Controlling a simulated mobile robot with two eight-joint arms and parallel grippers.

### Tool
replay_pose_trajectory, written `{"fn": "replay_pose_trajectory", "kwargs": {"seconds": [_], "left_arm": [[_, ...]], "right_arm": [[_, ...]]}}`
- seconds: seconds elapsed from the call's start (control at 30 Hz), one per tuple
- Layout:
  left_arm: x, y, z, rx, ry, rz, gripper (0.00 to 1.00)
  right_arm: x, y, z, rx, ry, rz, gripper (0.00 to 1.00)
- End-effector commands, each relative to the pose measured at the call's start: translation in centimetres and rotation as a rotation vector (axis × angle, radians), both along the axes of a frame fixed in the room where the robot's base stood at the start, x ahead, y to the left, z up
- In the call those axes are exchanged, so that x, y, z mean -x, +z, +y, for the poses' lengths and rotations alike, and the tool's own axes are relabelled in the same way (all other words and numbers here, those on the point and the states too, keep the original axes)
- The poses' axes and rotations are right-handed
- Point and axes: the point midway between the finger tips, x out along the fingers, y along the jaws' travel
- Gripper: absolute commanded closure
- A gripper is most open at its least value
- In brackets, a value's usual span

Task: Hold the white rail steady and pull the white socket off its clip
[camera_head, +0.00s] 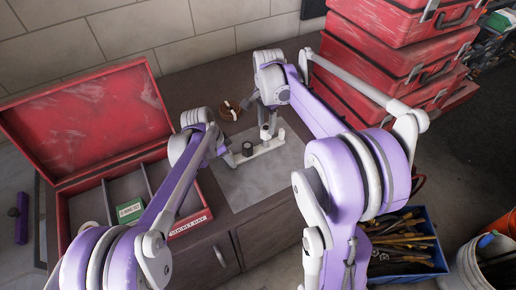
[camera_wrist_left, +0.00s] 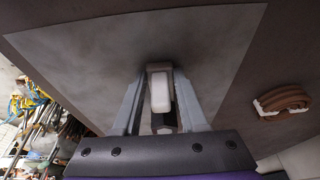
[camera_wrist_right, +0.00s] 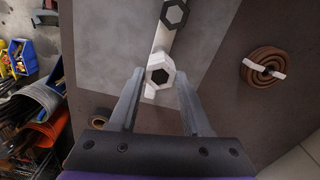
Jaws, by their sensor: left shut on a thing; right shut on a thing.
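The white rail (camera_head: 262,150) lies on a grey mat (camera_head: 258,182). My left gripper (camera_head: 231,159) is shut on its left end; the rail end (camera_wrist_left: 160,92) shows between the fingers in the left wrist view. A dark socket (camera_head: 247,149) stands upright on the rail, and its hexagonal top (camera_wrist_right: 175,14) shows in the right wrist view. The white socket (camera_wrist_right: 160,72), with a dark hexagonal hole, is between the fingers of my right gripper (camera_wrist_right: 160,74), which is shut on it. It is over the right part of the rail; whether it still touches its clip is hidden.
An open red case (camera_head: 190,224) with compartments and a small green box (camera_head: 130,210) stands at left. Stacked red cases (camera_head: 385,50) stand at right. A brown coil (camera_head: 229,110) lies behind the mat. A blue bin of tools (camera_head: 432,235) is at lower right.

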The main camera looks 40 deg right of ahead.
Motion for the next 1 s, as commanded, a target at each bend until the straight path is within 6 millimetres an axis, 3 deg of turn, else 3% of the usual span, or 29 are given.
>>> {"fn": "replay_pose_trajectory", "kwargs": {"seconds": [0.43, 0.47, 0.63, 1.0], "left_arm": [[-0.01, 0.02, 0.00, 0.000, 0.000, 0.000, 1.00], [-0.01, 0.02, 0.00, 0.000, 0.000, 0.000, 0.56], [0.00, 0.02, 0.00, 0.000, 0.000, 0.000, 0.26], [-0.01, 0.36, 0.11, 0.000, 0.000, 0.000, 0.23]], "right_arm": [[0.03, 1.00, 0.01, 0.000, 0.000, 0.000, 1.00], [0.03, 1.00, 0.01, 0.000, 0.000, 0.000, 1.00], [0.02, 0.99, 0.01, 0.000, 0.000, 0.000, 1.00], [0.02, 0.97, 0.01, 0.000, 0.000, 0.000, 1.00]]}}
